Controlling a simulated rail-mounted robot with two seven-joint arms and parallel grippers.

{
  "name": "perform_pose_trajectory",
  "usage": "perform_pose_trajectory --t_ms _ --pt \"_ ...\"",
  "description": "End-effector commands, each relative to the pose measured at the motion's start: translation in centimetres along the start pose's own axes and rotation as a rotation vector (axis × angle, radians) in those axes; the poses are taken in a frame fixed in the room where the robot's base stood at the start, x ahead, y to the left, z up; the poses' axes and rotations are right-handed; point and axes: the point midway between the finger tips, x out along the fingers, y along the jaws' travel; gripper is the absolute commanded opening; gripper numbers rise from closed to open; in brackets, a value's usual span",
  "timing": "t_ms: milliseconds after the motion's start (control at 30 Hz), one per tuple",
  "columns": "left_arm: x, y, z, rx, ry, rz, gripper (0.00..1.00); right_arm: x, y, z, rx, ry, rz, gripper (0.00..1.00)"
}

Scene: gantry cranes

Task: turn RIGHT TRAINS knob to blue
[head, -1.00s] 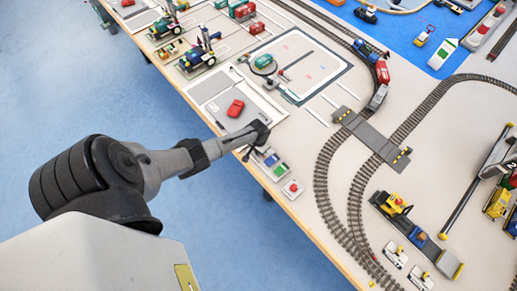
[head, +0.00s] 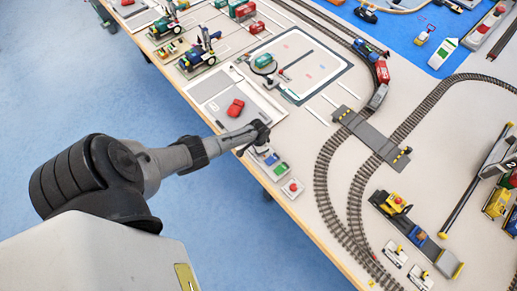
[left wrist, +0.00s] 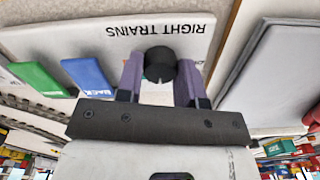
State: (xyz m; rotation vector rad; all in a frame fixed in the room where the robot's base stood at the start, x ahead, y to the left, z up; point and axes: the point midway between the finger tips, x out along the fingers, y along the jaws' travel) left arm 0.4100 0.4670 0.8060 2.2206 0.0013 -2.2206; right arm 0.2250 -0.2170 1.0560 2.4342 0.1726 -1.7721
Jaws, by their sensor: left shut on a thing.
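The RIGHT TRAINS panel (left wrist: 100,42) is a pale plate with its lettering upside down in the left wrist view. Its round black knob (left wrist: 160,62) has a small pale mark on the edge facing the gripper. My left gripper (left wrist: 162,74) has its two purple fingers on either side of the knob and is shut on it. A blue block (left wrist: 88,76) marked BACK and a green block (left wrist: 40,79) sit beside the knob. In the head view my left gripper (head: 262,132) covers the knob, with the panel (head: 270,163) partly showing below it. My right gripper is out of view.
A red button box (head: 292,188) stands near the table edge. Curved train tracks (head: 322,180) run to the right. Open blue floor lies left of the table.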

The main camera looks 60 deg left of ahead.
Motion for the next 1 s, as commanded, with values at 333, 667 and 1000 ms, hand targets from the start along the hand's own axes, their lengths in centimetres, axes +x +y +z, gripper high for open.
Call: perform_pose_trajectory --t_ms 333,667,1000 --pt "0.1 0.0 0.0 -0.001 0.000 -0.001 0.50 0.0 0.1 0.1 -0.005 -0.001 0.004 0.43" --pt "0.0 0.0 0.0 -0.001 0.000 0.000 0.60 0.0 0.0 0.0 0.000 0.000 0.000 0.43" --pt "-4.0 -0.1 0.0 0.001 0.001 -0.002 0.60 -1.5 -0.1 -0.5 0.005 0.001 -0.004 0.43"
